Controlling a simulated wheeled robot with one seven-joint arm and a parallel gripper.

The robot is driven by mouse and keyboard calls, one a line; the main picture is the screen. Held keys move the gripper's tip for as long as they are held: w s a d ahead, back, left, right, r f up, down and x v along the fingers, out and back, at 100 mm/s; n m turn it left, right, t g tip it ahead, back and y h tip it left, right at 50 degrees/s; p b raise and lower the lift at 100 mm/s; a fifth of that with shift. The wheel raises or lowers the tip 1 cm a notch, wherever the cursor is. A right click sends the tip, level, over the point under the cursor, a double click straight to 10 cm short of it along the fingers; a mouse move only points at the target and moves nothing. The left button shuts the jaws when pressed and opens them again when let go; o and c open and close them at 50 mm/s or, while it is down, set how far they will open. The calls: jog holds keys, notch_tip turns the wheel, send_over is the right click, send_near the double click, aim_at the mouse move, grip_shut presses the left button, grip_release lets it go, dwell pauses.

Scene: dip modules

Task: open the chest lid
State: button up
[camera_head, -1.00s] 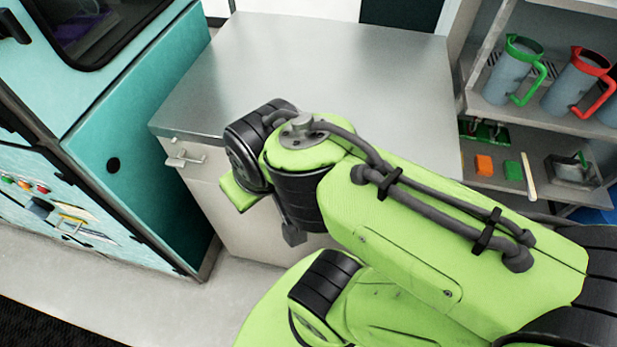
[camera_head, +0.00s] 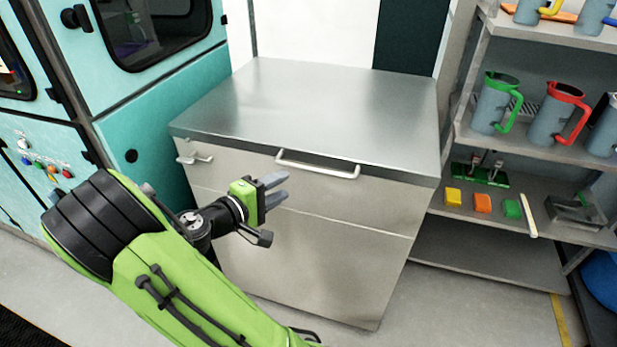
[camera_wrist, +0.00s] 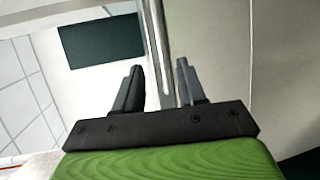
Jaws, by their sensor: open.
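The chest (camera_head: 300,255) is a steel cabinet-like box with a flat grey metal lid (camera_head: 320,105), which lies closed on top. A pale bar handle (camera_head: 318,168) is fixed at the lid's front edge. A small latch-like fitting (camera_head: 194,158) shows at the front left corner. My gripper (camera_head: 276,190) is in front of the chest, a little left of and below the handle, with its fingers pointing right. In the wrist view my gripper's fingers (camera_wrist: 160,85) are apart with nothing held, and a pale metal edge runs up behind the gap.
A teal machine (camera_head: 150,110) stands close on the left. Shelves (camera_head: 540,140) on the right hold jugs with green and red handles (camera_head: 555,118) and several small coloured blocks (camera_head: 482,203). The lid's top is bare. Floor is free in front of the chest.

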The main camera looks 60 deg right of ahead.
aim_at(311, 170)
jog(key=b+x, duration=0.1)
jog(key=x, duration=1.1)
jog(key=shift+s+b, duration=0.1)
jog(key=shift+b, duration=0.25)
grip_shut()
